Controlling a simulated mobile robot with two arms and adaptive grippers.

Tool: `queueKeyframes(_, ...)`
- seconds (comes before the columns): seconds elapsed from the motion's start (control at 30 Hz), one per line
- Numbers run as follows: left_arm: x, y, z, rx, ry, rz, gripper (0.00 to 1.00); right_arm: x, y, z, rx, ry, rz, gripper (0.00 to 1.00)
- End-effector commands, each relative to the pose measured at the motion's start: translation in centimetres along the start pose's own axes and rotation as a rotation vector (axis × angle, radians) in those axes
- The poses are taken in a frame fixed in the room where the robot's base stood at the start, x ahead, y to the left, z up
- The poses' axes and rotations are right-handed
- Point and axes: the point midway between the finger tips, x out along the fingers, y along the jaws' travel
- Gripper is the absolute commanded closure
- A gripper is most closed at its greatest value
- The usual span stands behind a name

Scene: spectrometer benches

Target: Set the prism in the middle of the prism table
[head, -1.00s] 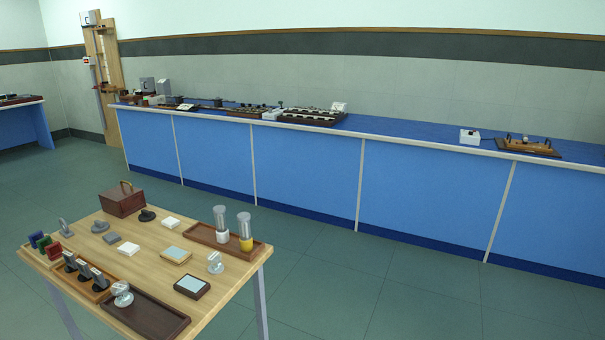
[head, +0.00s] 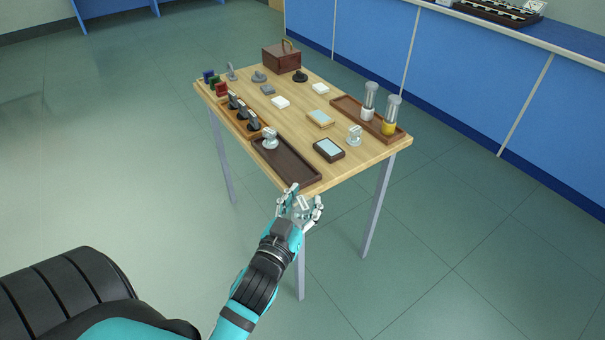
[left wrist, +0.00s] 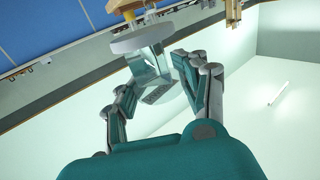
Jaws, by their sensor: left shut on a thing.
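My left gripper (head: 302,204) is at the near corner of the small wooden table, in front of the tray there. In the left wrist view, its two fingers (left wrist: 154,90) are shut on a clear glass prism (left wrist: 151,63). A pale round disc (left wrist: 140,40) touches the prism's far end. I cannot tell whether the disc and brass parts are the prism table or joined to the prism. My right gripper is out of view.
The small wooden table (head: 300,88) carries an empty-centred dark tray (head: 290,165), a tray (head: 350,106) with two lamp-like cylinders, a brown box (head: 282,58) and several small parts. A long blue bench (head: 470,75) stands behind. Floor is clear on the right.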

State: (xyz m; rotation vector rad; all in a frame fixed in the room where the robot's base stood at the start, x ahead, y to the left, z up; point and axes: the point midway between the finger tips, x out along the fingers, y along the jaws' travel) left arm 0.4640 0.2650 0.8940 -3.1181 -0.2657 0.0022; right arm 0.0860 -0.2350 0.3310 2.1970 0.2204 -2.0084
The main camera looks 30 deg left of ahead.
Motion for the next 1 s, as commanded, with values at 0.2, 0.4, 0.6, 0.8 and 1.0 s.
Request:
queueKeyframes(0.2,2.4,-1.8,0.4,-0.013,0.000,-0.048,0.95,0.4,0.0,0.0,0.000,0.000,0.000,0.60)
queueKeyframes(0.4,2.4,-1.8,0.4,-0.013,-0.001,-0.049,0.96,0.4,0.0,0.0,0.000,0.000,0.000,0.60)
queueKeyframes(0.6,3.7,-2.3,0.4,-0.009,0.002,-0.048,0.96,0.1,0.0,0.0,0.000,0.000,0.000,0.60)
queueKeyframes(0.8,8.3,-4.5,0.8,-0.008,0.002,-0.048,0.96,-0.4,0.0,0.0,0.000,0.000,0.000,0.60)
queueKeyframes(1.0,12.8,-6.6,1.4,-0.009,0.001,-0.050,0.96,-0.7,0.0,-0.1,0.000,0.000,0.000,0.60)
